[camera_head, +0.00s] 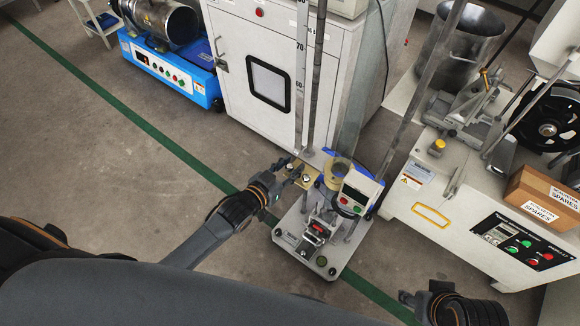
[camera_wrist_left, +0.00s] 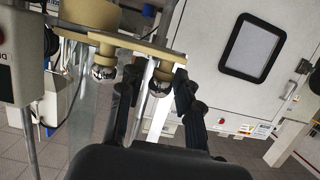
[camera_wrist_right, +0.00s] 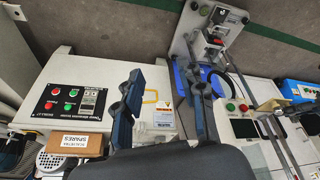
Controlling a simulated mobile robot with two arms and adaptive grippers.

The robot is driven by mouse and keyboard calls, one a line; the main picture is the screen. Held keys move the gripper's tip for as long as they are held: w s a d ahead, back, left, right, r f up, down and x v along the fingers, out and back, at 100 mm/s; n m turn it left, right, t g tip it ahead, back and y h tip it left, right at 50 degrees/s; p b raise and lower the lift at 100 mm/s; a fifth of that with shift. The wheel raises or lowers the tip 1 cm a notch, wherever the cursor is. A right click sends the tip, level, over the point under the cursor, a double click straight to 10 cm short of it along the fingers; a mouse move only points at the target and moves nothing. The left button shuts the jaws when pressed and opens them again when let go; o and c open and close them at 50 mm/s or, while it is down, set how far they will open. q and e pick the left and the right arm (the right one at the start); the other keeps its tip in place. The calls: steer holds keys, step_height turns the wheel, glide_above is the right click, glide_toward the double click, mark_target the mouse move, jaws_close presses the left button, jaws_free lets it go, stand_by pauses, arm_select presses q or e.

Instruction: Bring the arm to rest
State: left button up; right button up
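My left gripper (camera_head: 288,170) reaches to the tan plate (camera_head: 306,177) of the testing machine (camera_head: 322,232). In the left wrist view my left gripper (camera_wrist_left: 155,97) has its fingers apart. A shiny metal ball knob (camera_wrist_left: 160,82) under the tan plate (camera_wrist_left: 130,42) shows between and beyond the fingertips; I cannot tell whether they touch it. My right gripper (camera_head: 425,300) is low at the right of the head view, beside the machine. In the right wrist view my right gripper (camera_wrist_right: 165,95) has its fingers apart, with nothing between them.
A white cabinet (camera_head: 235,45) stands behind the machine, with a blue device (camera_head: 172,72) to its left. At right is a light bench with a control panel (camera_head: 525,240) and a cardboard spares box (camera_head: 545,195). The grey floor (camera_head: 120,150) at left is clear.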

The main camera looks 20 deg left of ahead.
steer(key=shift+w+f, duration=0.1)
stand_by(0.4)
arm_select(q)
steer(key=shift+c, duration=0.8)
steer(key=c, duration=0.5)
steer(key=shift+r+p, duration=0.1)
steer(key=shift+p, duration=0.2)
arm_select(e)
steer(key=shift+w+f, duration=0.3)
steer(key=shift+f, duration=0.1)
